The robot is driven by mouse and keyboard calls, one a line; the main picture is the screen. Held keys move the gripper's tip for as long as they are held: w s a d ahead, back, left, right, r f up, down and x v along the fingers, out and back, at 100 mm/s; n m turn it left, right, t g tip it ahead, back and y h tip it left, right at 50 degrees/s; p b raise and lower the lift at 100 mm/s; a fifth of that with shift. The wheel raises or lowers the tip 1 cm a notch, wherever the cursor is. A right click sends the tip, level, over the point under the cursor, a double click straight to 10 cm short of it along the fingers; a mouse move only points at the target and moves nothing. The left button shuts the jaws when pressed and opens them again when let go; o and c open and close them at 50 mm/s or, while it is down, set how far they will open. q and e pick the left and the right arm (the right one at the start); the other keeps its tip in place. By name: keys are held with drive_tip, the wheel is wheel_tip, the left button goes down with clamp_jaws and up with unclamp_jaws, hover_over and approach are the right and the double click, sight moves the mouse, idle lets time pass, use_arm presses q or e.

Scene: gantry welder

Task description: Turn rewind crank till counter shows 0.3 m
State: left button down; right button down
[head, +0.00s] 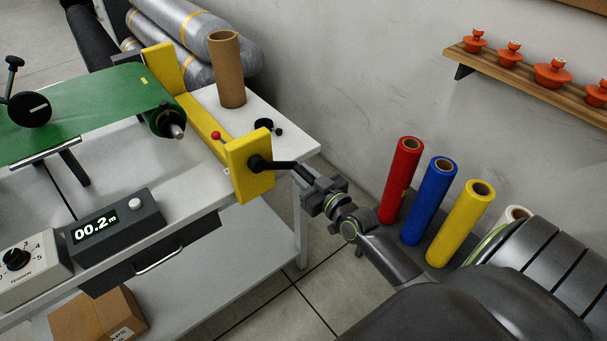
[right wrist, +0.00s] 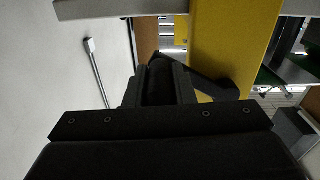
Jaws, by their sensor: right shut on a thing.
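The counter (head: 106,223) on the bench reads 00.2 m. The rewind crank (head: 275,165) is a black arm on the outer face of a yellow end plate (head: 250,172) at the bench's right end. My right gripper (head: 318,190) is at the crank's outer end, shut on its handle. In the right wrist view the dark crank handle (right wrist: 161,82) sits between the fingers, with the yellow plate (right wrist: 232,45) behind it. The fingers hide part of the handle. My left gripper is not in view.
A green web (head: 90,105) runs to a roller with a metal shaft end. A brown cardboard core (head: 228,70) stands on the bench. Red, blue and yellow rolls (head: 428,200) stand beside my right arm. A cardboard box (head: 98,318) sits on the lower shelf.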

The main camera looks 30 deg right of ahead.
drive_tip(key=shift+f, duration=0.1)
drive_tip(key=a+f+m+b, duration=0.3)
drive_tip(key=a+f+m, duration=0.2)
drive_tip(key=a+m, duration=0.5)
drive_tip(key=shift+s+a+f+m+b, duration=0.25)
drive_tip(key=shift+s+a+m+b, duration=0.15)
drive_tip(key=shift+m, duration=1.2)
drive_tip(key=c, duration=1.2)
unclamp_jaws()
drive_tip(key=shift+r, duration=0.1)
drive_tip(key=shift+c, duration=0.2)
drive_tip(key=shift+s, duration=0.1)
